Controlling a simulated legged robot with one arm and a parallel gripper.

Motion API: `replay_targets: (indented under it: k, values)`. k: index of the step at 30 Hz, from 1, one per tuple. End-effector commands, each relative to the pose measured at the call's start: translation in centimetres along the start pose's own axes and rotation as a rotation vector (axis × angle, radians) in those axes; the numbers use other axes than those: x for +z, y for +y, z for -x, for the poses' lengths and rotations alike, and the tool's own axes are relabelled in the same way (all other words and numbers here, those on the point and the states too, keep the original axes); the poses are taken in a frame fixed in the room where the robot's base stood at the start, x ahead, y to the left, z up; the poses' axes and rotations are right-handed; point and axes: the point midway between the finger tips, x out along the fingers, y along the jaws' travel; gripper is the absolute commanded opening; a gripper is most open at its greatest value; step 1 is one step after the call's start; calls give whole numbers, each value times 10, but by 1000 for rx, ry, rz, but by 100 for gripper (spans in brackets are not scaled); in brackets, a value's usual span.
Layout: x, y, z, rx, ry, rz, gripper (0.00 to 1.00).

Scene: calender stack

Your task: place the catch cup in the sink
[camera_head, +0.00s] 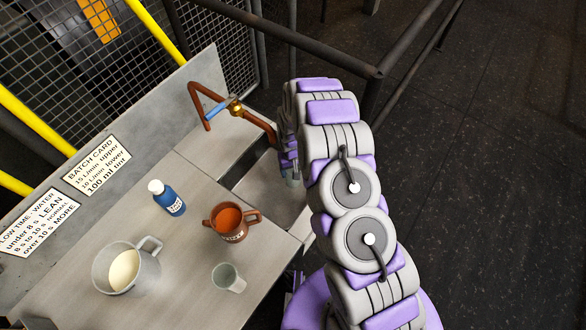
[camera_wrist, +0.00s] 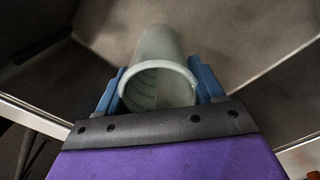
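A pale grey-green cup (camera_wrist: 160,50) sits between the two blue fingers of my gripper (camera_wrist: 157,68) in the wrist view. The fingers press against both its sides, with its open rim facing the camera. In the head view my gripper (camera_head: 288,160) hangs over the sink (camera_head: 262,186), below the copper tap, mostly hidden by my arm. Only a small part of the held cup (camera_head: 292,182) shows there. Whether its base touches the sink floor, I cannot tell. A similar grey-green cup (camera_head: 228,278) stands on the bench.
The bench (camera_head: 195,262) also holds a blue bottle (camera_head: 168,199), a brown two-handled mug (camera_head: 231,223) and a clear jug (camera_head: 127,267) with pale contents. A copper tap (camera_head: 236,108) with a blue lever rises behind the sink. Dark railings stand behind.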

Motion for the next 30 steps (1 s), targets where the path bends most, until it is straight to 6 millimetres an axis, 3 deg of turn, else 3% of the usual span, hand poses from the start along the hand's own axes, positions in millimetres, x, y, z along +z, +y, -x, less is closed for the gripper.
replay_targets:
  k: [7, 19, 23, 30]
  values:
    - [0, 0, 0, 0, 1, 0, 92]
    - [-1, 0, 8, -1, 3, 0, 92]
    - [-2, 1, 24, -1, 6, -1, 92]
    - [-1, 1, 69, -1, 5, 1, 92]
